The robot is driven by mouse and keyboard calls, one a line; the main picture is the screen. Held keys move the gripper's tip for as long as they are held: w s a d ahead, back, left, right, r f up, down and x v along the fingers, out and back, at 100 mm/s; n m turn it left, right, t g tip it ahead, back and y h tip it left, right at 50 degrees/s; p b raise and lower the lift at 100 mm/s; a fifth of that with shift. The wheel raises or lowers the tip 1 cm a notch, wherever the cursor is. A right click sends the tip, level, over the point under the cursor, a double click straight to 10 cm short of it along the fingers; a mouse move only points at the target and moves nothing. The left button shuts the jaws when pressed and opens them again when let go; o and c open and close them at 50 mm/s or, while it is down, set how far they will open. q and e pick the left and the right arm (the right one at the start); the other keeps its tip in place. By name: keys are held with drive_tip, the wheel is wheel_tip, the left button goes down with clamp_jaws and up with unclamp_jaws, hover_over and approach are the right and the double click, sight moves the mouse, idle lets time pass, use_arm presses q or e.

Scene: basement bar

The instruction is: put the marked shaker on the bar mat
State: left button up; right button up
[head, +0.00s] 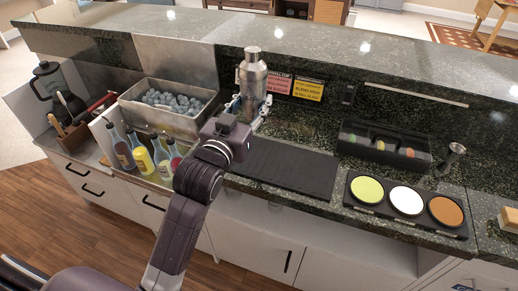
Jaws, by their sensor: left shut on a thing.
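The silver metal shaker (253,80) stands upright in my left gripper (250,108), just in front of the backsplash. The gripper is shut around the shaker's lower body and partly hides it. I cannot tell whether the shaker's base touches the counter. The black bar mat (285,167) lies flat on the counter, to the right of my left wrist and nearer than the shaker. Its visible surface is empty, and my wrist hides its left end. My right gripper is not in view.
A steel ice bin (168,118) and several bottles (141,160) stand left of my arm. A black garnish tray (384,148), a jigger (450,157) and a tray of three coloured rimming dishes (406,201) are to the right. A raised ledge runs behind.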

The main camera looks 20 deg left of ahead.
use_arm(q)
wheel_tip(320, 180, down, 9)
drive_tip(key=shift+f, duration=0.15)
drive_tip(key=shift+f+b, duration=0.35)
drive_tip(key=shift+f, duration=2.05)
drive_tip(key=o, duration=1)
drive_tip(key=shift+f, duration=0.3)
drive_tip(key=o, duration=0.4)
drive_tip(key=shift+o, duration=0.2)
drive_tip(key=shift+r, duration=0.1)
